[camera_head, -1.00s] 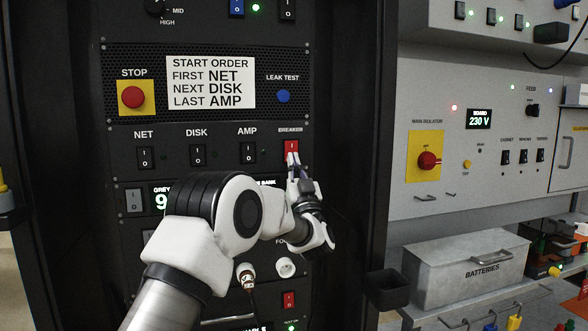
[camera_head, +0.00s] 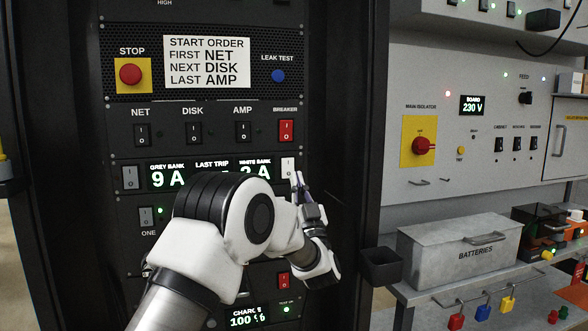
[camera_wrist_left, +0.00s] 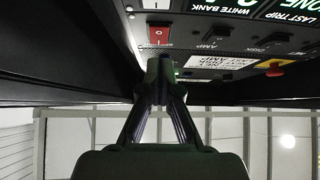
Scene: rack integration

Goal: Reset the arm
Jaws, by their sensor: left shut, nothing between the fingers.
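My left arm reaches in from the bottom in the head view. Its gripper (camera_head: 299,180) is shut and empty, just below the red BREAKER switch (camera_head: 286,130) and in front of the right end of the bank display row. In the left wrist view, the closed fingers (camera_wrist_left: 160,68) point toward the rack front, apart from the red switch (camera_wrist_left: 158,33). The forearm and wrist hide part of the panel below the displays. My right gripper is not in view.
The black rack (camera_head: 210,110) carries the NET, DISK and AMP switches and a red STOP button (camera_head: 131,74). To the right are the grey wall panel with a MAIN ISOLATOR (camera_head: 421,145), a BATTERIES box (camera_head: 459,247) and a small black bin (camera_head: 381,266).

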